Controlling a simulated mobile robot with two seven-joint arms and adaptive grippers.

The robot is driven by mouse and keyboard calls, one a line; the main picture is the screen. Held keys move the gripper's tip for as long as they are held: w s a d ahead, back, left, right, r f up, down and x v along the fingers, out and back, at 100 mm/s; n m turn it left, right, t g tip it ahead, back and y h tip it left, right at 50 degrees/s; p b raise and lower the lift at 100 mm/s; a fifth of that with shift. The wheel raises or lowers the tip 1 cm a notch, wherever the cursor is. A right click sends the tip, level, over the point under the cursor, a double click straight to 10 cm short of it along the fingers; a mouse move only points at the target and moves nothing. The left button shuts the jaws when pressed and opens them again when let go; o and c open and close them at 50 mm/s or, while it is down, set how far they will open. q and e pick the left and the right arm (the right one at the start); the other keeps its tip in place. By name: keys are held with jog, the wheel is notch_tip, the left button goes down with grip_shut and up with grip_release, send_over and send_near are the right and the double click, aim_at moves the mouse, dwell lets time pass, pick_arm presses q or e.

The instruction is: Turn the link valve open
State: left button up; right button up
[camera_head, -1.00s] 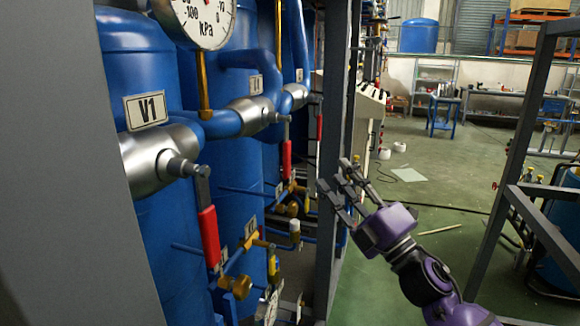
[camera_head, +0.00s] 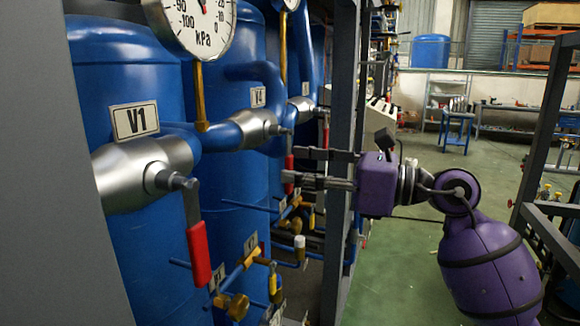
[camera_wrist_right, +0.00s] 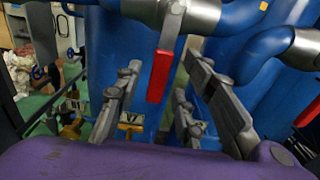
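Several steel valves with hanging red lever handles sit on blue pipework. The nearest valve (camera_head: 130,172), beside the V1 plate, has a red handle (camera_head: 210,253) hanging nearly straight down. A second valve (camera_head: 256,127), under another small plate, has a red handle (camera_head: 289,172) hanging down. I cannot tell from the markings which is the link valve. My right gripper (camera_head: 291,165) is open, with its fingertips at the second red handle. In the right wrist view a red handle (camera_wrist_right: 160,76) shows between the spread fingers, which are not closed on it. My left gripper is not in view.
A grey frame post (camera_head: 343,150) stands close beside my right gripper. A kPa gauge (camera_head: 193,22) rises on a brass stem at upper left. Small brass valves (camera_head: 234,306) sit below. Green floor (camera_head: 405,285) is open to the right.

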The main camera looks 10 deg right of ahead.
jog(key=shift+x, duration=1.35)
grip_shut()
